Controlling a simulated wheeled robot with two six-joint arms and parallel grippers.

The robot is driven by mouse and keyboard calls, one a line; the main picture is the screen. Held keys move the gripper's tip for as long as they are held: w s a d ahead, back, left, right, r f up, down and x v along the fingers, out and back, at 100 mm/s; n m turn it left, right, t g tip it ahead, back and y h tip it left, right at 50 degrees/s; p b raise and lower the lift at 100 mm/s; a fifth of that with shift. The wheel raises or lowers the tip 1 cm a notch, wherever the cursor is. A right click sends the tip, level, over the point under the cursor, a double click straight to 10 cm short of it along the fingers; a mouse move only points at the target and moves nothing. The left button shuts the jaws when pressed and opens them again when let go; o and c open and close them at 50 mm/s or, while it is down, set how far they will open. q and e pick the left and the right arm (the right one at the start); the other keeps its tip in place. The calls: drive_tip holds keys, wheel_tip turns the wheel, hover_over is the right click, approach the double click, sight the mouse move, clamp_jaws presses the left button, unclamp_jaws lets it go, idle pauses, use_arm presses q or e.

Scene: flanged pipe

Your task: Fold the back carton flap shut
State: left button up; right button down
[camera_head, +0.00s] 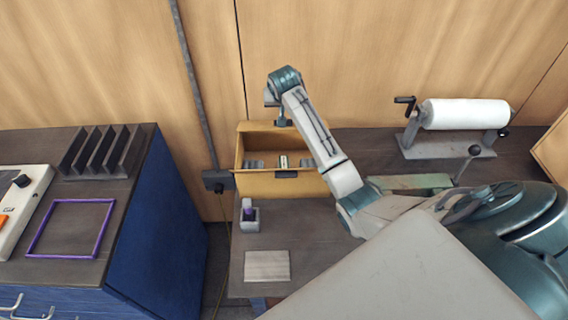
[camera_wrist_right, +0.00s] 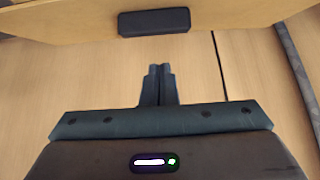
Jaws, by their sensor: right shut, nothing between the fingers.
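The tan carton (camera_head: 262,186) stands on the dark bench with its top open, and grey and pale parts show inside. Its back flap (camera_head: 254,127) stands up along the rear edge. My right gripper (camera_head: 282,122) comes over from the right and points down at the middle of that rear edge. Its fingers (camera_wrist_right: 158,85) are shut and empty in the wrist view. A tan panel (camera_wrist_right: 70,24) with a dark block (camera_wrist_right: 155,21) spans the top of that view, with a visible gap from the fingertips. Whether the gripper touches the flap is unclear. My left gripper is not in view.
A white roll on a stand (camera_head: 464,114) is at the back right. A small grey holder with a purple piece (camera_head: 249,214) and a pale plate (camera_head: 267,265) lie in front of the carton. A wood-panelled wall is close behind. A blue cabinet (camera_head: 165,220) stands left across a gap.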

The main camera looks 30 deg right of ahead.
drive_tip(key=shift+r, duration=0.1)
wheel_tip(320, 180, up, 8)
idle(0.9)
idle(0.5)
